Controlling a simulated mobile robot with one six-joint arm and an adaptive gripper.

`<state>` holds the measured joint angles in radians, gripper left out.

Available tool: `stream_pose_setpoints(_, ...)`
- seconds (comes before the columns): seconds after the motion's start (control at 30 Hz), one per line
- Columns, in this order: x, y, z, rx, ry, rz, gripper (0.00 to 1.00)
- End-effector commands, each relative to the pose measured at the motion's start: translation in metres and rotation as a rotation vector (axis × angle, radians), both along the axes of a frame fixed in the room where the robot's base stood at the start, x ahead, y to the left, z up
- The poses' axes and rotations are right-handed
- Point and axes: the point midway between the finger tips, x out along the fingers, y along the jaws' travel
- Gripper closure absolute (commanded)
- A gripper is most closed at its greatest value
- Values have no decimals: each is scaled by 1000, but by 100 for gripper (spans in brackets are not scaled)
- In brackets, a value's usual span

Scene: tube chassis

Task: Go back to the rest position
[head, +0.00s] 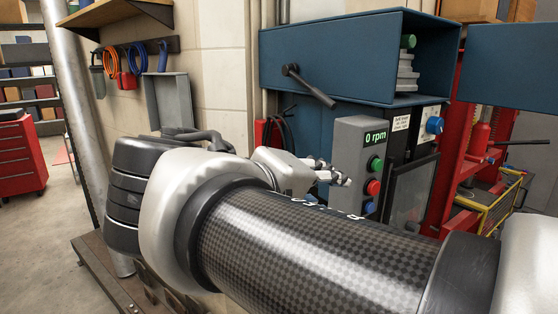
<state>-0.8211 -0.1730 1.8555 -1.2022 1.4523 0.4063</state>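My gripper (338,178) shows in the head view just behind the top of my own dark checkered forearm. Its fingers point right, at the lower part of the grey control box. Whether they touch the box cannot be told. My forearm hides part of the gripper, and the finger gap is too small to read. The grey control box (346,147) has a display (375,136) reading "0 rpm". Below the display are a green button (375,164), a red button (373,187) and a blue button (370,207).
A blue machine housing (325,55) with a black lever (307,86) overhangs the control box. A red frame (455,150) stands at right. A grey metal tube (72,110) rises at left. A red tool cabinet (20,158) stands far left, with open floor (45,235) before it.

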Motion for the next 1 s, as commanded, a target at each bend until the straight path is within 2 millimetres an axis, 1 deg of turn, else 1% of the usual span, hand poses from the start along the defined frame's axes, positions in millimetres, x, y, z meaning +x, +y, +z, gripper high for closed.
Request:
stream_pose_setpoints(0.03,-6,-20,-15,30,49,-24,64)
stream_pose_setpoints(0.07,-11,-30,-26,54,80,-38,64)
stream_pose_setpoints(0.1,-20,-45,-43,92,130,-54,64)
stream_pose_setpoints(0.17,-37,-67,-71,166,207,-86,64)
stream_pose_setpoints(0.2,-52,-81,-93,231,260,-107,64)
stream_pose_setpoints(0.27,-80,-97,-127,351,329,-143,64)
stream_pose_setpoints(0.3,-99,-104,-149,442,366,-166,64)
stream_pose_setpoints(0.4,-138,-105,-193,664,404,-215,64)
stream_pose_setpoints(0.5,-162,-96,-221,847,389,-251,64)
stream_pose_setpoints(0.6,-174,-88,-236,968,357,-274,64)
stream_pose_setpoints(0.7,-178,-83,-243,1030,335,-286,64)
stream_pose_setpoints(1.0,-178,-81,-245,1047,330,-287,64)
